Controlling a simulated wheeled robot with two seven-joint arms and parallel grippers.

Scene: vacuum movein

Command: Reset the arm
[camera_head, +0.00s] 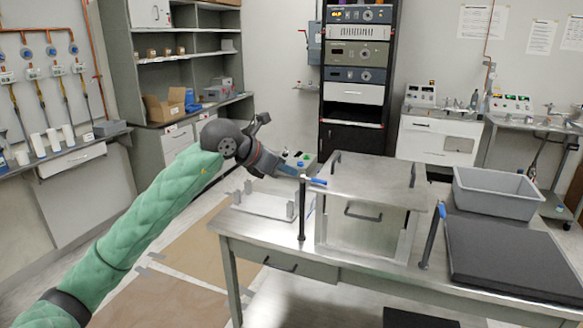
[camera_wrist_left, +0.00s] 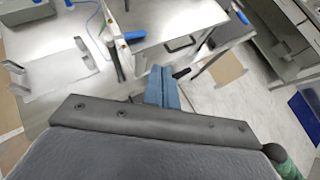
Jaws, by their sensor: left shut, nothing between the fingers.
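My left arm, in a green quilted sleeve (camera_head: 150,220), reaches in from the lower left of the head view. Its gripper (camera_head: 296,172) hangs over the left end of the steel table, near a blue-topped black post (camera_head: 302,205). In the left wrist view its blue fingers (camera_wrist_left: 162,85) are together with nothing between them. Beyond them are the metal box's front and dark handle (camera_wrist_left: 181,44). I cannot tell the exact gap between the fingertips and the post. My right gripper is not in view.
A steel box (camera_head: 370,180) with handles stands on the table (camera_head: 275,241). A second black post (camera_head: 433,235), a grey bin (camera_head: 497,192) and a dark slab (camera_head: 515,255) are to its right. A white tray-like frame (camera_head: 262,205) lies at the left end.

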